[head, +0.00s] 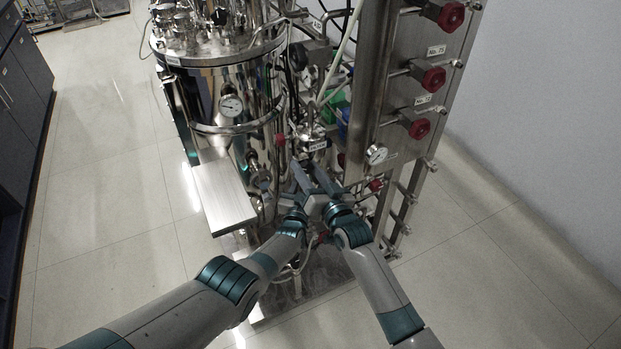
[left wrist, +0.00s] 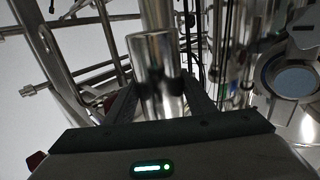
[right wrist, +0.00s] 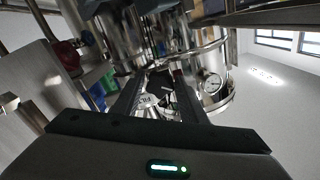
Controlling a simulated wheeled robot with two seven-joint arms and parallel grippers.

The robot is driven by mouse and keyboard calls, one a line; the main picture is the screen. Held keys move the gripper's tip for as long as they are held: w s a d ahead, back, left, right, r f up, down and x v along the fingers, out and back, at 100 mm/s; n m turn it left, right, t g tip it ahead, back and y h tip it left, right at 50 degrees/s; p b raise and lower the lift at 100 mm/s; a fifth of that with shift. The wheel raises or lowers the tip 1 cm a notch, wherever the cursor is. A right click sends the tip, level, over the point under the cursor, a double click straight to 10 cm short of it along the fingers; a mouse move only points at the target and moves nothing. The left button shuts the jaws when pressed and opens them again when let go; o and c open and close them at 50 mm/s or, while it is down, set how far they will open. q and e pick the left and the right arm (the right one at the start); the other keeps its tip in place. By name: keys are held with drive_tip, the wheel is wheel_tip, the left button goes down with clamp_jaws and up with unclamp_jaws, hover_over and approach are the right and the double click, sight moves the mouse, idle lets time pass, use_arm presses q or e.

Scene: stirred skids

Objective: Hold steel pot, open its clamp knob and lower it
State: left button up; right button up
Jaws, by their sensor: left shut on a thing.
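The steel pot (left wrist: 158,75) is a shiny upright cylinder in the middle of the left wrist view. My left gripper (left wrist: 160,98) has a finger on each side of it and is shut on it. In the head view the left gripper and the pot are hidden behind my arms. My right gripper (head: 311,170) is open, its fingers spread, in front of the metal fittings below a small white label (head: 317,146). In the right wrist view the right fingers (right wrist: 158,82) stand apart, with a label and metal parts beyond them. I cannot make out the clamp knob clearly.
A steel panel (head: 395,85) with red valve knobs (head: 433,79) stands close at the right. A flat metal plate (head: 222,193) juts out at the left. Pipes and hoses crowd the middle.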

drive_tip(key=shift+n, duration=0.3)
drive_tip(key=n, duration=0.4)
drive_tip(key=shift+c, duration=0.7)
drive_tip(key=shift+o, duration=0.7)
drive_tip(key=n, duration=0.5)
drive_tip(key=shift+n, duration=0.3)
drive_tip(key=o, duration=0.7)
drive_tip(key=shift+r, duration=0.1)
drive_tip(key=m, duration=0.5)
